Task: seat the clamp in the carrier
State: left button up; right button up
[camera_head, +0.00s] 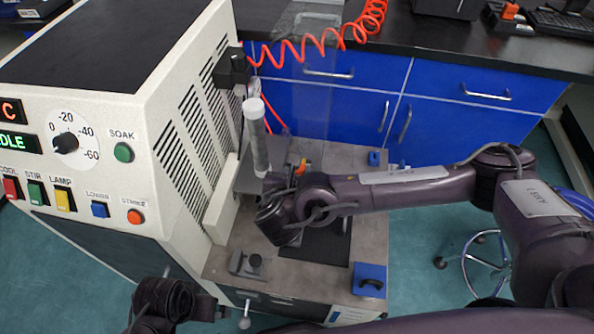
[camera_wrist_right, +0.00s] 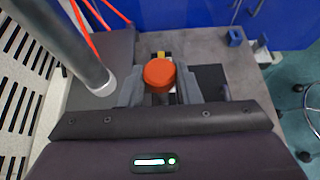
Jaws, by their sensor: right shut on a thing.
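My right gripper (camera_wrist_right: 160,92) is shut on a part with a round orange-red knob (camera_wrist_right: 160,73), which I take to be the clamp. In the head view a bit of orange (camera_head: 301,168) shows just beyond my right gripper (camera_head: 292,182), above the grey bench. The wrist and fingers hide most of the held part. A grey upright cylinder with white ends (camera_head: 257,138) stands beside the gripper, and also shows in the wrist view (camera_wrist_right: 62,45). I cannot clearly pick out the carrier. My left gripper (camera_head: 178,303) is low at the left front, its jaw opening unclear.
The white machine cabinet (camera_head: 185,75) with vents and a control panel stands left. The grey bench (camera_head: 225,262) carries a dark plate (camera_head: 325,245), a small grey fixture (camera_head: 248,264) and a blue block (camera_head: 369,281). A red coiled hose (camera_head: 325,40) hangs behind.

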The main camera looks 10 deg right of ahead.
pick_arm(q)
jog(key=shift+f+b, duration=0.8)
jog(key=shift+f, duration=0.05)
pick_arm(e)
jog(key=shift+f, duration=0.9)
jog(key=o, duration=1.1)
jog(key=shift+c, duration=0.2)
jog(key=shift+f, duration=0.1)
jog(key=shift+p+v, duration=0.3)
jog(key=shift+v, duration=0.5)
jog(key=p+v, duration=0.1)
jog(key=v, duration=0.4)
jog(key=shift+s+a, duration=0.1)
jog(key=shift+s, duration=0.05)
pick_arm(q)
jog(key=shift+w+d+r, duration=0.15)
jog(key=shift+d+r, duration=0.05)
jog(key=shift+r, duration=0.8)
pick_arm(e)
jog(key=shift+s+a+r, duration=0.1)
jog(key=shift+s+r, duration=0.25)
jog(key=shift+r, duration=0.05)
